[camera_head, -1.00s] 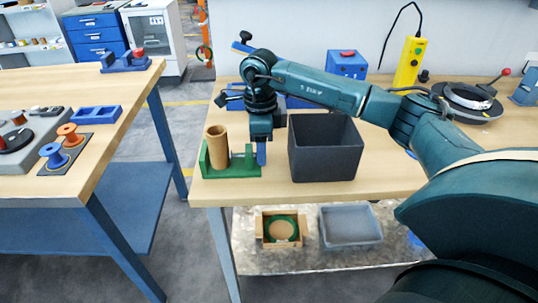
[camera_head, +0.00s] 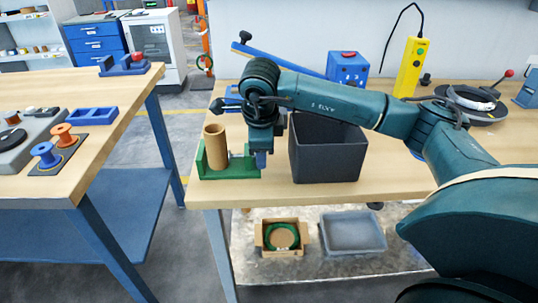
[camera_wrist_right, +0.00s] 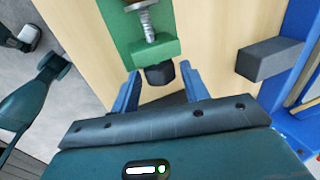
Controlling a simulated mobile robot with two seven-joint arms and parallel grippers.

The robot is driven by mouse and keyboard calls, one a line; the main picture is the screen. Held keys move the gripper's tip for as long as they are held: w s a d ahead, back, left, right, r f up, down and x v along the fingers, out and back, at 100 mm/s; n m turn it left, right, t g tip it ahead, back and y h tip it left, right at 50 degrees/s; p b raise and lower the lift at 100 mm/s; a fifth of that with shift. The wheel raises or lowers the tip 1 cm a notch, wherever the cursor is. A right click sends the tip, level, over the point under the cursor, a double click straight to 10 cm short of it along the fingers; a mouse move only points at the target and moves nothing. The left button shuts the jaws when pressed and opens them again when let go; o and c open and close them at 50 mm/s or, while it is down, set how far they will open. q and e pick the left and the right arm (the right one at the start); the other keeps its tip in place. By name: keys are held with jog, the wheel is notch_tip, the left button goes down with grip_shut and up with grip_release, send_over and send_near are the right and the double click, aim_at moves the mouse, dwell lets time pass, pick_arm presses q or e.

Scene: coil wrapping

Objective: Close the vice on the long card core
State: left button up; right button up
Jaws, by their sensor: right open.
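The vice is green (camera_head: 243,167) and stands near the front left corner of the right-hand bench. The tan card core (camera_head: 216,145) stands upright in it, towards its left end. My right gripper (camera_head: 261,160) is at the vice's right end. In the right wrist view its two blue fingers (camera_wrist_right: 161,92) are apart, one on either side of the vice's dark screw knob (camera_wrist_right: 160,74). I cannot tell whether they touch it. The silver screw (camera_wrist_right: 148,25) runs through the green end block (camera_wrist_right: 154,50). The core is not seen in the wrist view. My left gripper is not in view.
A dark open bin (camera_head: 326,167) stands close to the right of my gripper. A blue box (camera_head: 347,66) and a yellow control box (camera_head: 410,67) are at the back. A gap separates this bench from the left bench (camera_head: 120,125). The wrist view shows a grey block (camera_wrist_right: 268,59) on the right.

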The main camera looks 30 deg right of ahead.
jog(key=f+t+b, duration=0.1)
jog(key=b, duration=0.3)
jog(key=shift+s+a+f+h, duration=0.15)
jog(key=shift+h, duration=0.25)
jog(key=t+b, duration=0.1)
jog(key=b, duration=0.1)
jog(key=shift+s+t+h+b, duration=0.15)
jog(key=shift+t+h+b, duration=0.15)
jog(key=shift+h+b, duration=0.1)
jog(key=shift+r, duration=0.5)
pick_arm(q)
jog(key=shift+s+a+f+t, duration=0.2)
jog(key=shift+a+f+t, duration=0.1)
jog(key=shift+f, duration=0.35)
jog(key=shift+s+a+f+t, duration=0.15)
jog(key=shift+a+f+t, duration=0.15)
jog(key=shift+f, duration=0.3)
pick_arm(e)
jog(key=shift+a+f+b, duration=0.1)
jog(key=shift+b, duration=0.2)
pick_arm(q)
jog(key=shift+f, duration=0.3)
pick_arm(e)
jog(key=shift+c, duration=0.5)
